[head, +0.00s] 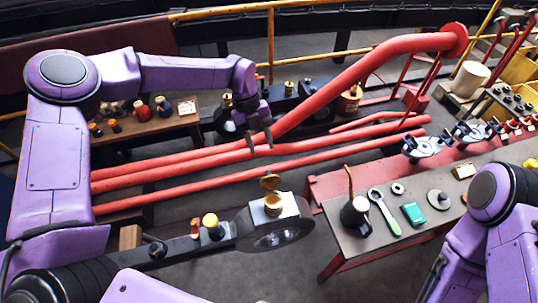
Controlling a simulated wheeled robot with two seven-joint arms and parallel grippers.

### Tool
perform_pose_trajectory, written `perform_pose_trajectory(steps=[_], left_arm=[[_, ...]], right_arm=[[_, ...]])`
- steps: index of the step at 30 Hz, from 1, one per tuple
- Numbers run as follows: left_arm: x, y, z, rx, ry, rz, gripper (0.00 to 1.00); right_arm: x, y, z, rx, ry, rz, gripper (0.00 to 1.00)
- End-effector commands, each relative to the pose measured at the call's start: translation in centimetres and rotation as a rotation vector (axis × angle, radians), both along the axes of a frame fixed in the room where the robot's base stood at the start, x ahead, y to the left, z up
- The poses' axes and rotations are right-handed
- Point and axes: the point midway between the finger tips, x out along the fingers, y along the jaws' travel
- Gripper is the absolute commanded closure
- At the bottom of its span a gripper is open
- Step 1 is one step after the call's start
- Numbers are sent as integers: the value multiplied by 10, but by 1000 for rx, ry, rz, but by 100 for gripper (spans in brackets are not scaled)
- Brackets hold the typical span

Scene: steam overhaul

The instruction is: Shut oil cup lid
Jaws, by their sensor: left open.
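A brass oil cup (273,206) sits on the pale block at the end of a dark rod in the lower middle. Its round brass lid (270,182) stands raised above the cup, tilted up, so the cup is open. My left gripper (260,146) hangs above and slightly left of the lid, over the red pipes. Its two fingers are apart with nothing seen between them, and it appears clear of the lid. My right arm shows at the lower right, but its gripper is not visible.
Long red pipes (160,172) run behind the cup. A yellow-topped cup (211,222) stands on the rod to the left. Floor shows below the rod.

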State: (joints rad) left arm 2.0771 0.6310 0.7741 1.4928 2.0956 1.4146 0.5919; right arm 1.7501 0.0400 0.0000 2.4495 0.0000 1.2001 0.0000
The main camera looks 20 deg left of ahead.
Motion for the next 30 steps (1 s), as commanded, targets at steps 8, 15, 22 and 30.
perform_pose_trajectory(steps=[8, 15, 22, 30], left_arm=[[-7, -20, -54, 4, 14, -3, 56], [-7, -23, -74, 5, 14, 1, 56], [-7, -23, -73, 4, 13, 2, 75], [-8, -22, -74, 5, 12, 1, 100]], right_arm=[[0, 0, 24, 0, 2, 0, 57], [1, 0, 27, 0, 0, 0, 57], [0, 0, 26, 1, 1, 0, 57], [0, 0, 26, 0, 0, 0, 57]])
